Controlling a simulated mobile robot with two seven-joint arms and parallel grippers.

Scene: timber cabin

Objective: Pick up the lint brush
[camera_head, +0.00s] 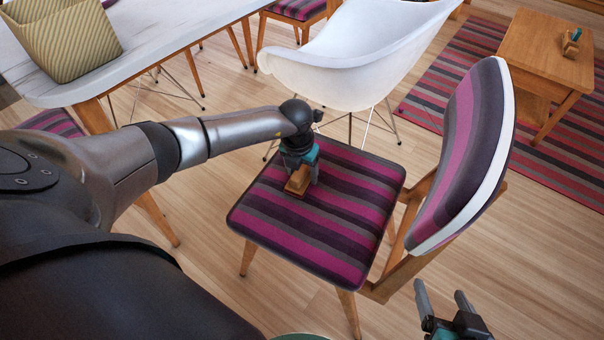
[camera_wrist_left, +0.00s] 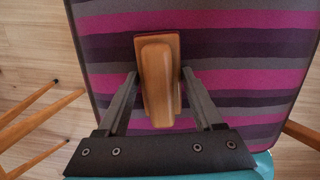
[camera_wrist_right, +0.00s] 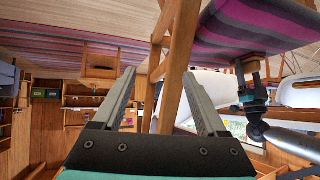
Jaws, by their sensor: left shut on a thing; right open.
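The lint brush (camera_head: 298,181) is a wooden brush on the striped seat of the chair (camera_head: 350,235). In the left wrist view the brush (camera_wrist_left: 157,80) lies between the two fingers of my left gripper (camera_wrist_left: 158,78), its long side running along them. My left gripper (camera_head: 300,172) reaches down over the seat from the left and is shut on the brush. The underside of the brush is hidden, so I cannot tell if it touches the seat. My right gripper (camera_head: 445,300) is open and empty, low at the right of the chair; its fingers also show in the right wrist view (camera_wrist_right: 158,95).
A white shell chair (camera_head: 350,60) stands just behind the seat. A white table (camera_head: 150,40) with a woven basket (camera_head: 65,40) is at the upper left. A small wooden table (camera_head: 540,55) stands on a striped rug (camera_head: 455,70). The chair's backrest (camera_head: 465,150) rises at the right.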

